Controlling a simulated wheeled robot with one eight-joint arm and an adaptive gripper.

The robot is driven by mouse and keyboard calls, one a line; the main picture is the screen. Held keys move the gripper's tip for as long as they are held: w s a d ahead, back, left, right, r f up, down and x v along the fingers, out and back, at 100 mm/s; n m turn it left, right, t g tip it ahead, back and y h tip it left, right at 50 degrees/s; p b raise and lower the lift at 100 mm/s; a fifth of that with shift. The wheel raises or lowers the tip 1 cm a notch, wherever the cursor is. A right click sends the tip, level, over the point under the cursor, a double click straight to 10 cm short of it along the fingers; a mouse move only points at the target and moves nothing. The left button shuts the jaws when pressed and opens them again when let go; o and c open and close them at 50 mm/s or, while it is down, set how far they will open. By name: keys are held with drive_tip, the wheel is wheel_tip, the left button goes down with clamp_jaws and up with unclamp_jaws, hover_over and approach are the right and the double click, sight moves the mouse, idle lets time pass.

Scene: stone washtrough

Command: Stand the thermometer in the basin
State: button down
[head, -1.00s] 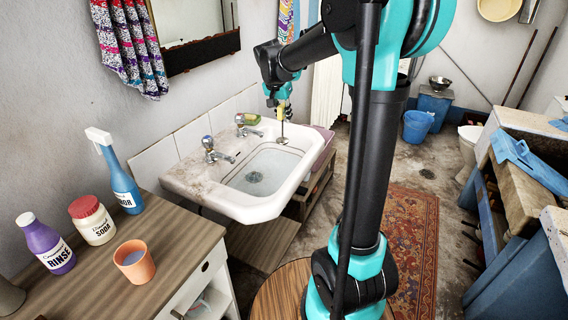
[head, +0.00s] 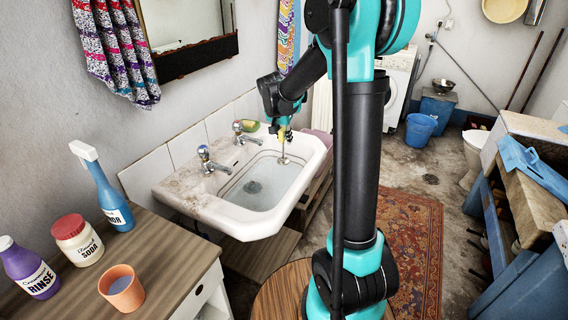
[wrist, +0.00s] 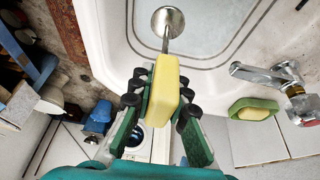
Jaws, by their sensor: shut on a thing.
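The thermometer (wrist: 167,85) has a thick yellow handle and a thin metal stem ending in a round metal disc. My gripper (wrist: 160,104) is shut on the yellow handle, with dark pads on both sides of it. In the head view my gripper (head: 281,128) hangs over the far end of the white basin (head: 236,223), the stem pointing down. The disc (head: 283,161) is inside the basin's outline, near its far inner wall; I cannot tell whether it touches the bottom. The basin seems to hold shallow clear water.
Two taps (head: 210,160) stand along the basin's wall side. A yellow sponge in a green dish (wrist: 254,109) sits beside the far tap. A wooden counter (head: 165,262) with bottles and an orange cup (head: 121,288) stands in front. The basin's middle is clear.

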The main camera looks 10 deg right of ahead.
sight(284, 157)
wheel_tip(284, 157, down, 11)
drive_tip(key=shift+r, duration=0.1)
idle(0.3)
drive_tip(key=shift+f, duration=0.2)
drive_tip(key=c, duration=1.5)
unclamp_jaws()
drive_tip(key=shift+o, duration=0.2)
drive_tip(key=v, duration=1.2)
drive_tip(key=s+d+f+n+y, duration=0.1)
drive_tip(key=s+d+f+n, duration=0.1)
drive_tip(key=s, duration=0.6)
drive_tip(key=s+d+f+n+y, duration=0.1)
drive_tip(key=s+d+f+n, duration=0.1)
drive_tip(key=s, duration=0.7)
drive_tip(key=s+d+f+n, duration=0.2)
drive_tip(key=s+f+n, duration=0.1)
drive_tip(key=s, duration=0.6)
drive_tip(key=shift+s+d+y, duration=0.25)
drive_tip(key=shift+d+y, duration=0.15)
drive_tip(key=shift+f, duration=0.15)
